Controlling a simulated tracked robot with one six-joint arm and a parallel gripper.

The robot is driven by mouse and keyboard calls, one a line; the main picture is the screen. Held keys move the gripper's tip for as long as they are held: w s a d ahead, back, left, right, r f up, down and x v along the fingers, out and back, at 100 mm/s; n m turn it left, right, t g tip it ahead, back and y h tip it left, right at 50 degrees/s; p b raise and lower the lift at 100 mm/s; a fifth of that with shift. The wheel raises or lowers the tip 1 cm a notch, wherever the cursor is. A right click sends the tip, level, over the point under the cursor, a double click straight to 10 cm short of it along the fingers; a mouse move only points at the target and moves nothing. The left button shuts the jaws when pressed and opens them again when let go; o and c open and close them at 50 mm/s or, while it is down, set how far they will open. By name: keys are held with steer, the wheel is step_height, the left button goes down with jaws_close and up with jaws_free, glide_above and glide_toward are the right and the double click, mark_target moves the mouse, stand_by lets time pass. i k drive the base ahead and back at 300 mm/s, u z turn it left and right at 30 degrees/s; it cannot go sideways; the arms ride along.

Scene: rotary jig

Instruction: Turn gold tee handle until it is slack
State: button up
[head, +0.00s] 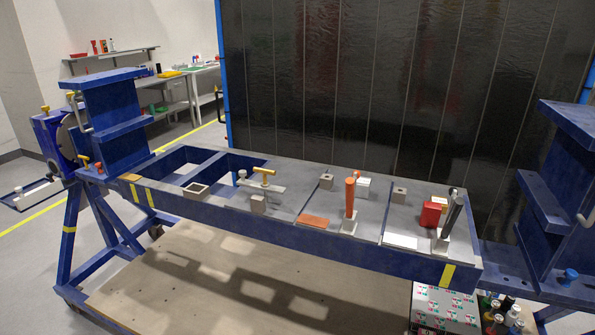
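A gold tee handle (265,171) stands on the blue jig bed (222,211), left of its middle. Its crossbar lies roughly level on top of a short upright stem. Below it is a flat grey clamp bar (268,188) with a grey block (258,203) under its near side. Whether the handle is tight or slack cannot be told. Smaller gold or orange handles show on the left end stand, one near its top (71,95) and one low down (85,159). My gripper is not in view.
On the bed stand an orange upright handle (350,196), a dark upright handle (453,218), a red block (431,214) and small grey blocks. Blue end uprights rise at left (112,120) and right (560,185). A dark curtain (400,90) stands behind. Bottles (503,315) stand at lower right.

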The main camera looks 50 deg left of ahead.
mark_target(264, 171)
steer(key=z, duration=1.6)
steer(key=k, duration=1.85)
steer(key=u, duration=1.2)
